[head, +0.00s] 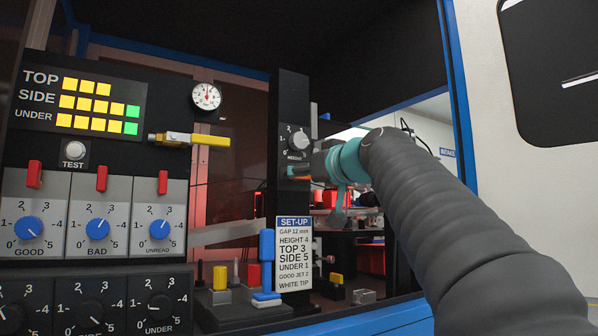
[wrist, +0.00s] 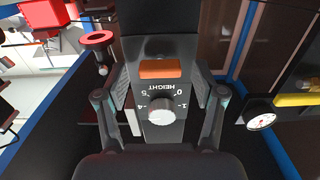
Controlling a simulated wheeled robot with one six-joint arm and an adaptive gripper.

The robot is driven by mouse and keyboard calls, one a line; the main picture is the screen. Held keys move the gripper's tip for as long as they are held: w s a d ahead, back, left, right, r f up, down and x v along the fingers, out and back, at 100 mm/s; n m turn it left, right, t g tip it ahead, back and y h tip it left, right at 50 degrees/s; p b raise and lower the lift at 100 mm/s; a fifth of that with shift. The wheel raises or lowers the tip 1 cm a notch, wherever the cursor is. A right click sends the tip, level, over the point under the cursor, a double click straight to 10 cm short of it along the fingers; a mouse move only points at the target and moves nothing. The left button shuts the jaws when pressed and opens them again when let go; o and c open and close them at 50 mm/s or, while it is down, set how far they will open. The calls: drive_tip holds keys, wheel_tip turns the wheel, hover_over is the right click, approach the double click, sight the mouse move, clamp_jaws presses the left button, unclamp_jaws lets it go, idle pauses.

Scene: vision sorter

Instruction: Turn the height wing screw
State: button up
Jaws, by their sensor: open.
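A dark post (head: 290,100) carries a round grey dial knob (head: 298,139) with a numbered scale. In the wrist view the knob (wrist: 160,110) is labelled HEIGHT and appears upside down. An orange bar (wrist: 160,68) lies just beyond that label. It looks like the wing of a screw, but I cannot tell for sure. In the head view the orange bar (head: 300,174) is partly hidden by my gripper (head: 318,166). My gripper (wrist: 161,84) is open, its fingers on either side of the orange bar, with no clear contact.
A set-up card (head: 294,253) on the post reads HEIGHT 4. A control panel (head: 150,252) with blue knobs stands left, with a yellow-handled valve (head: 190,140) and a gauge (head: 206,96) above. A red ring-shaped part (wrist: 98,37) is near one finger. A blue frame (head: 460,110) edges the opening.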

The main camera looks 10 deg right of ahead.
drive_tip(key=shift+w+a, duration=0.1)
drive_tip(key=shift+w, duration=0.15)
drive_tip(key=c, duration=1.1)
drive_tip(key=shift+c, duration=0.2)
